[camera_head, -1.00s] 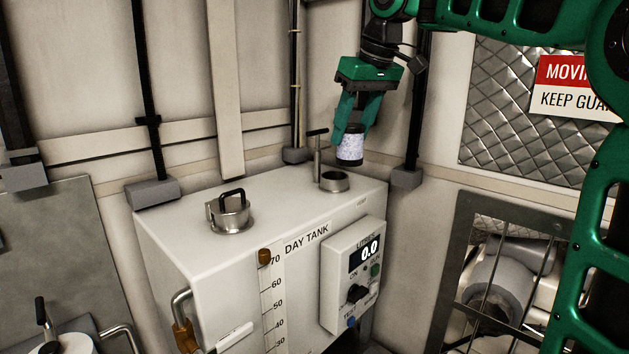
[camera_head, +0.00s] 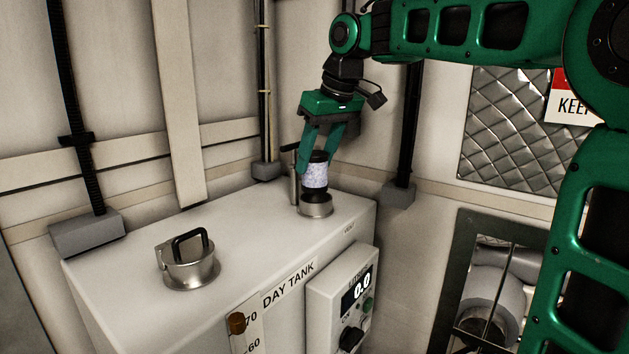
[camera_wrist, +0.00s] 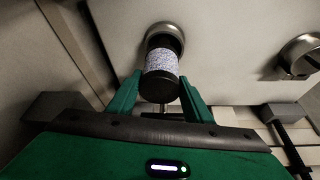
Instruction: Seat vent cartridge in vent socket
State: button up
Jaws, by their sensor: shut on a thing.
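The vent cartridge (camera_head: 315,176) has a speckled white-grey band with black ends. It is upright over the vent socket (camera_head: 316,210), a round metal collar on the tank top at the back right. Its black lower end is at the collar's mouth; I cannot tell how far inside it is. My gripper (camera_head: 320,160) is shut on the cartridge's upper part from above. In the wrist view the cartridge (camera_wrist: 161,68) is between the green fingers (camera_wrist: 160,95), and the socket's rim (camera_wrist: 165,30) shows just beyond it.
A T-handled post (camera_head: 292,180) stands close to the left of the socket. A metal filler neck with a black handle (camera_head: 190,262) is at the tank top's front left. The control box (camera_head: 342,300) is on the tank's front. Walls stand close behind; the tank top between the fittings is clear.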

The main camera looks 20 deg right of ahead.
aim_at(315, 177)
notch_tip(315, 177, down, 4)
jog(key=shift+s, duration=0.15)
jog(key=c, duration=0.4)
jog(key=shift+f, duration=0.4)
grip_shut()
jog(key=o, duration=1.4)
grip_release()
jog(key=shift+a, duration=0.1)
jog(key=shift+c, duration=0.2)
jog(key=shift+o, duration=0.8)
jog(key=shift+w, duration=0.25)
jog(key=shift+s+r, duration=0.1)
jog(key=shift+r, duration=0.05)
